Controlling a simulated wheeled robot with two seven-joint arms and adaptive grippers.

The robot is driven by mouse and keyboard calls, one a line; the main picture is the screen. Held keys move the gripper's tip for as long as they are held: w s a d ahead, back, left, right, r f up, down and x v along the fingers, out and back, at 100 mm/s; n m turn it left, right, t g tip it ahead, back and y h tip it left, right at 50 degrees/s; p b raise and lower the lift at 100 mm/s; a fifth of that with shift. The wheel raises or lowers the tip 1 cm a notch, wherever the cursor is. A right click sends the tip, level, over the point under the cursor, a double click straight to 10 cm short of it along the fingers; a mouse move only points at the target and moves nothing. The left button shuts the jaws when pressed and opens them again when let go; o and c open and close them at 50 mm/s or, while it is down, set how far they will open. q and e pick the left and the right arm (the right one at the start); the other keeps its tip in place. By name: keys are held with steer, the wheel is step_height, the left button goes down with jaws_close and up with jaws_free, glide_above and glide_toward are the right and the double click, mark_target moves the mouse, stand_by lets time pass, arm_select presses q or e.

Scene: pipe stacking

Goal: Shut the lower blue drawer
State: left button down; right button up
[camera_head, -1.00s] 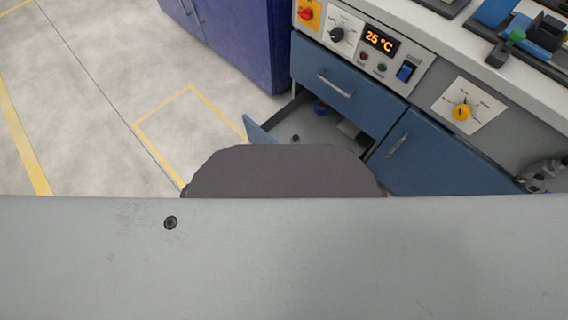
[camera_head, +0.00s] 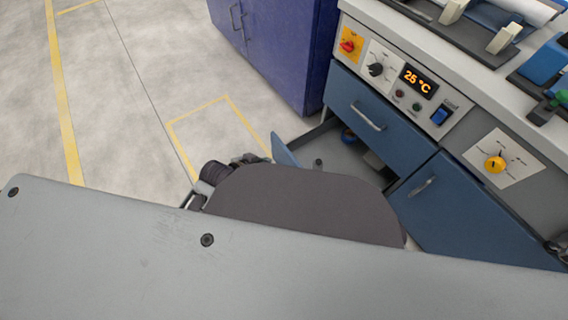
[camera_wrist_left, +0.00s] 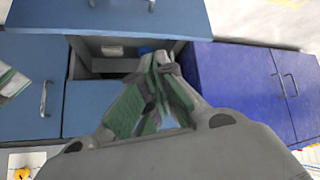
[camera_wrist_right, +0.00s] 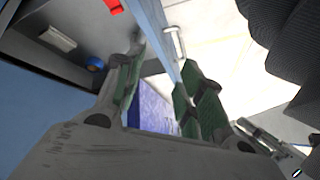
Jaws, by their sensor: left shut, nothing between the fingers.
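The lower blue drawer is pulled out. Its front panel (camera_head: 285,151) shows in the head view, left of its grey interior. The front shows at the top of the left wrist view (camera_wrist_left: 100,14) and beside my right gripper in the right wrist view (camera_wrist_right: 153,25). My left gripper (camera_head: 254,158) is partly hidden by my own body, in front of the drawer front. In the left wrist view its fingertips (camera_wrist_left: 160,62) are together and empty. My right gripper (camera_wrist_right: 158,78) is open, with its fingers apart near the drawer front's end; I cannot tell whether it touches.
The closed upper drawer (camera_head: 360,110) and a closed blue door (camera_head: 440,200) are on the same bench. A purple cabinet (camera_head: 280,50) stands to the left. A blue round item (camera_wrist_right: 95,65) and a white block (camera_wrist_right: 57,38) lie in the drawer. Floor at left is clear.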

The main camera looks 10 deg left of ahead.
arm_select(q)
steer(key=w+a+r+m+t+y, duration=0.1)
steer(key=w+a+r+m+t, duration=0.3)
steer(key=w+m, duration=0.4)
steer(key=w+a+r+m+t+y, duration=0.2)
steer(key=w+a+r+m+t, duration=0.15)
steer(key=w+a+m, duration=0.35)
steer(key=s+d+f+m+g+h, duration=0.25)
steer(key=d+f+m+h, duration=0.5)
steer(key=m, duration=0.85)
steer(key=s+f+m+g+y, duration=0.2)
steer(key=s+f+m+g, duration=0.4)
steer(key=s+f+m, duration=0.2)
step_height(320, 180, down, 4)
steer(key=m+p, duration=0.1)
steer(key=m, duration=0.1)
steer(key=shift+s+m, duration=0.2)
steer(key=shift+m, duration=0.1)
arm_select(e)
steer(key=shift+s+d+r+g+h, duration=0.15)
steer(key=shift+d+r+g, duration=0.05)
steer(key=shift+r, duration=0.45)
steer(key=shift+s+d+r+g+h, duration=0.1)
steer(key=shift+d+r+g+h, duration=0.1)
steer(key=shift+r, duration=0.4)
arm_select(q)
steer(key=shift+w+d, duration=0.1)
arm_select(e)
steer(key=shift+a+f, duration=0.1)
steer(key=shift+f, duration=0.05)
